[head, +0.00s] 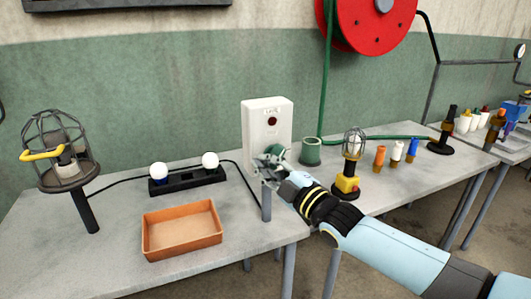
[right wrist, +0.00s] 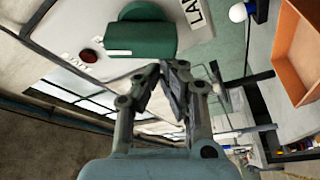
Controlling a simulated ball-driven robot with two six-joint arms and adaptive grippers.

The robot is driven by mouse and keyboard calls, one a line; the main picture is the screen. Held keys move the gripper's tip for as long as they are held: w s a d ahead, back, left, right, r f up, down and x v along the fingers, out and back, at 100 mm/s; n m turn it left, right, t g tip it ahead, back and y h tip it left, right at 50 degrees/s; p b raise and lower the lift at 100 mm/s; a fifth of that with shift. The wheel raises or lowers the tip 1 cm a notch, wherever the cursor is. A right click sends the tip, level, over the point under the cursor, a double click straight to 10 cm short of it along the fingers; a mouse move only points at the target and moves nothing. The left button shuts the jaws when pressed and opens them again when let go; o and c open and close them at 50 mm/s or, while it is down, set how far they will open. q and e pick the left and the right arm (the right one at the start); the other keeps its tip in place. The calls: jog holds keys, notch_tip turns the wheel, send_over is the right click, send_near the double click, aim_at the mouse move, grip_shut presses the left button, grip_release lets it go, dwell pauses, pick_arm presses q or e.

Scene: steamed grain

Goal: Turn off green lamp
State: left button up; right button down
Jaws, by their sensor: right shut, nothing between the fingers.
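A white wall box (head: 262,118) with a label and a dark red round indicator (head: 272,121) stands at the back of the table. A green switch knob (right wrist: 140,39) sticks out of its white face in the right wrist view; a label beginning "LA" is beside it. In the head view the knob is largely behind my right gripper (head: 266,172). My right gripper is shut and empty, its fingertips (right wrist: 172,72) right by the knob's lower edge; whether they touch it I cannot tell. I see no lamp clearly lit green. My left gripper is out of view.
A caged lamp (head: 60,160) stands at left, by a black strip with two white bulbs (head: 187,180) and an orange tray (head: 182,229). A green cup (head: 311,152), a yellow-based caged lamp (head: 347,185) and several coloured bottles stand right of the box.

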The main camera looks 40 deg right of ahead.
jog(key=n, duration=0.1)
jog(key=n+g, duration=0.1)
jog(key=shift+f+n+p, duration=0.35)
jog(key=shift+n, duration=0.05)
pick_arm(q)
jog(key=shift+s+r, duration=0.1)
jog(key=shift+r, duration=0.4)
pick_arm(e)
jog(key=shift+d+f+n+g+y, duration=0.15)
jog(key=shift+f+n+g+y, duration=0.25)
jog(key=shift+n, duration=0.5)
jog(key=shift+f, duration=0.15)
